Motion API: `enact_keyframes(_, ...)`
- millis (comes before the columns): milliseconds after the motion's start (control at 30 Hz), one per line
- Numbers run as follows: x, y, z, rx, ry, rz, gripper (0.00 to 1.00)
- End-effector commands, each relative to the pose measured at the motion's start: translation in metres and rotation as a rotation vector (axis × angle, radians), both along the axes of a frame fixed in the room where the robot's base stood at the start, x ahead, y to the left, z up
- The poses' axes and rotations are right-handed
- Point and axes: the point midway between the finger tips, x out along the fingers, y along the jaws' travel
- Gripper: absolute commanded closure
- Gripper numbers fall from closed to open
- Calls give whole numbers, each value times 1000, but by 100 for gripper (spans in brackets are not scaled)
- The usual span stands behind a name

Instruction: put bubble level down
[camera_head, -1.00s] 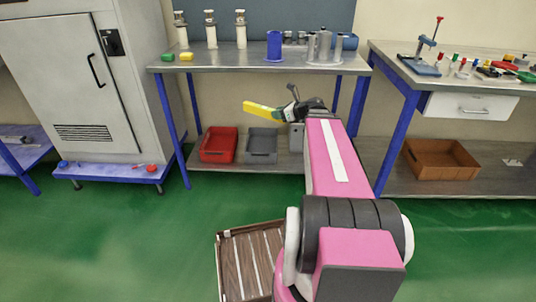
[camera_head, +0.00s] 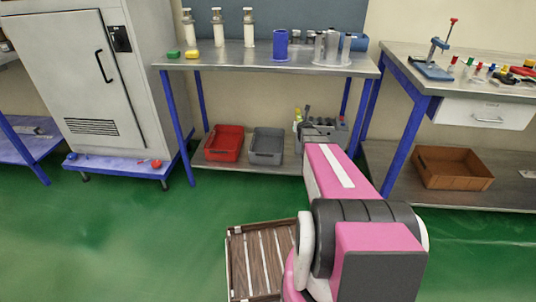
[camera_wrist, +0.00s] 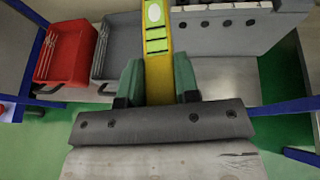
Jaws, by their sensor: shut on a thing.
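The bubble level is a yellow bar with a bright green-yellow vial, seen in the wrist view (camera_wrist: 157,55) between the fingers. My gripper (camera_wrist: 157,82) is shut on it. In the head view only a small yellow end of the level (camera_head: 297,117) shows beside my gripper (camera_head: 318,122), and my arm hides most of it. The level is in front of the workbench's lower shelf, close to a grey container (camera_wrist: 235,35). I cannot tell whether the level touches anything below.
A red bin (camera_head: 225,143) and a grey bin (camera_head: 266,146) stand on the lower shelf (camera_head: 240,168). The workbench top (camera_head: 235,57) above holds cylinders and small blocks. Blue legs (camera_head: 177,120) bound the bench. A wooden crate (camera_head: 232,270) lies on the floor.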

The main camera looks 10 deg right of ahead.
Motion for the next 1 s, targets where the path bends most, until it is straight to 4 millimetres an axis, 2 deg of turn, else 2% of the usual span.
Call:
enact_keyframes(33,3,-2,-6,-1,0,-17,100)
enact_keyframes(333,5,-5,-12,-1,-1,-46,100)
enact_keyframes(1000,7,-8,-20,1,0,-79,100)
